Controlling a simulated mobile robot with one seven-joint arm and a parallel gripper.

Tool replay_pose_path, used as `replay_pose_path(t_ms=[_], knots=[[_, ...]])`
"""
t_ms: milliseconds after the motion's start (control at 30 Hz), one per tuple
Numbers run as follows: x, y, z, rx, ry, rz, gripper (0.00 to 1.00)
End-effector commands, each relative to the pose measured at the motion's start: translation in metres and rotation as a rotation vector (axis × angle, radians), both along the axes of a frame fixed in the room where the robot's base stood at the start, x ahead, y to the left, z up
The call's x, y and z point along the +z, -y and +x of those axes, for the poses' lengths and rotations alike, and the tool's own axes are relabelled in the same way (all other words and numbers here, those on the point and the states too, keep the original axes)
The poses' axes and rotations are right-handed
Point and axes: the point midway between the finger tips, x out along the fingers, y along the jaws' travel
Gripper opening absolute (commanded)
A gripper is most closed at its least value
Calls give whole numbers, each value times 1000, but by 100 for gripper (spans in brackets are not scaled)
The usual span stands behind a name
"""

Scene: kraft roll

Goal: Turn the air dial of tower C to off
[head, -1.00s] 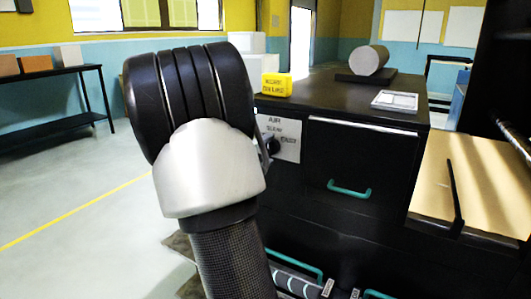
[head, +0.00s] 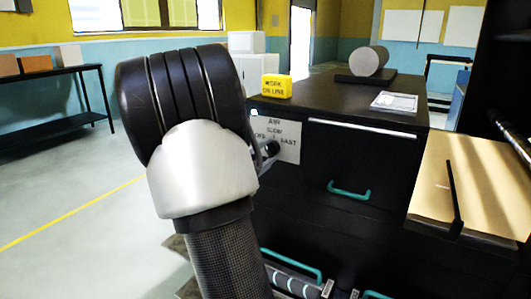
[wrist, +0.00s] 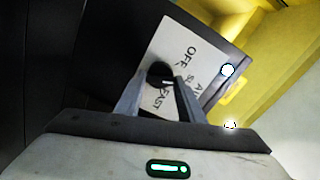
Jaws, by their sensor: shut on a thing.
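The air dial is a black knob (wrist: 160,73) on a white label plate (wrist: 188,62) in the wrist view. The plate carries the words AIR, SLOW, OFF and FAST. My gripper (wrist: 163,82) is shut on the knob, with one grey finger on each side of it. The fingers hide part of the plate, and I cannot tell which word the dial points to. In the head view the label plate (head: 287,141) is on the dark cabinet front, partly hidden by my arm. The knob (head: 272,149) shows just past my wrist.
A yellow sign block (head: 277,87) stands on the dark cabinet top (head: 330,98) above the plate. A grey-white roll (head: 369,61) and a white sheet (head: 394,102) are also on top. A drawer with a green handle (head: 348,190) is right of the dial. The floor at left is clear.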

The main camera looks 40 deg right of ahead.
Motion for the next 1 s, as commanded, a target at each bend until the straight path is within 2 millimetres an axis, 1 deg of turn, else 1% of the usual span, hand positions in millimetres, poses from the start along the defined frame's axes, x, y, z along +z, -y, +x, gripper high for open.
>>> replay_pose_path(t_ms=[200, 500, 733, 1000], knots=[[1, -1, 1, 2, -202, -57, 13], [2, -1, 1, 3, -451, -128, 13], [1, -1, 1, 3, -585, -167, 13], [0, -1, 1, 3, -664, -190, 13]])
